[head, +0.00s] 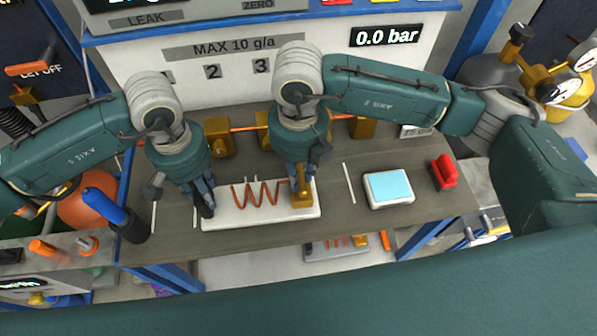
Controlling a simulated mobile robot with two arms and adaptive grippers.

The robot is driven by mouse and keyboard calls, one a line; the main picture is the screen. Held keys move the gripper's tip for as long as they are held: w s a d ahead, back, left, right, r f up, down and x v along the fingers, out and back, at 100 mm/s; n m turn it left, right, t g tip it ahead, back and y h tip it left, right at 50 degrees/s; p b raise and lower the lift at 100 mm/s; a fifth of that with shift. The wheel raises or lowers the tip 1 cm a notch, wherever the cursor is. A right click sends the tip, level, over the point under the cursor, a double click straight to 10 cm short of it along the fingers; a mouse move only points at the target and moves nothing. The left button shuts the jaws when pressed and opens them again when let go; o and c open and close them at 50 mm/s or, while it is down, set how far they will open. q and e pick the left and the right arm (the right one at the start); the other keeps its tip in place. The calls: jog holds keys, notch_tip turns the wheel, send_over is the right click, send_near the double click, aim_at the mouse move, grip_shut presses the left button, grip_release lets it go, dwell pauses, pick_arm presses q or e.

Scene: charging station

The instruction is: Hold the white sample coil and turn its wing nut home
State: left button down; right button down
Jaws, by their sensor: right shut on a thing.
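The white sample coil (258,213) lies on the grey-brown bench, a pale block with a copper zigzag coil on top. Its brass wing nut (303,200) stands at the block's right end. My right gripper (300,180) points down over that end and is shut on the wing nut; its fingertips are partly hidden by brass. My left gripper (205,203) points down at the block's left end, its dark fingers against or just beside the edge. Whether its fingers grip the block is hard to see.
Several brass fittings (221,141) line the back on an orange pipe. A blue-screened device (389,188) and a red object (443,172) lie to the right. A black-and-blue tool (117,215) stands left. A second coil (338,246) sits below the bench's front edge.

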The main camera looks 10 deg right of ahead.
jog(key=shift+m, duration=0.3)
jog(key=c, duration=1.5)
grip_release()
notch_tip(320, 180, up, 12)
pick_arm(q)
jog(key=c, duration=1.2)
grip_release()
